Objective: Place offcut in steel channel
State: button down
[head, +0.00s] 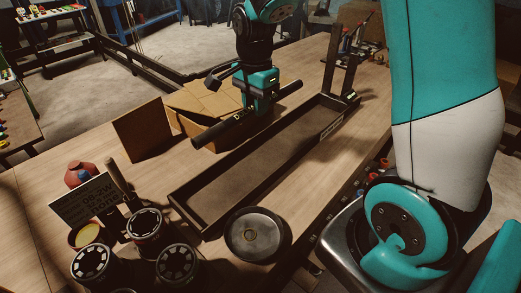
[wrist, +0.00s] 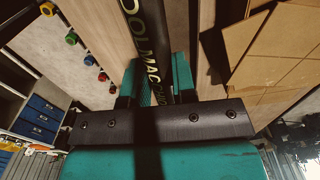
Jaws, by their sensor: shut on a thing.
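The offcut (head: 212,132) is a short black hose piece, held crosswise and roughly level. My gripper (head: 252,108) is shut on it near its middle, and both ends stick out. In the wrist view the offcut (wrist: 147,38) runs up from between the fingers, with yellowish lettering on it. The steel channel (head: 245,165) is a long, dark, shallow tray on the table, and its visible floor is empty. The offcut is in the air, apart from the channel, beyond its far left long wall and in front of a cardboard box.
The open cardboard box (head: 203,103) stands behind the offcut, close to the channel. A dark upright frame (head: 346,62) stands at the channel's far end. A round dark dish (head: 257,235), several black cylinders (head: 148,224) and a sign (head: 88,200) crowd the near end.

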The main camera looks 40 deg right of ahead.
aim_at(256, 168)
notch_tip(256, 168, down, 19)
jog(key=p, duration=0.3)
jog(key=shift+a+r, duration=0.15)
jog(key=c, duration=0.9)
grip_release()
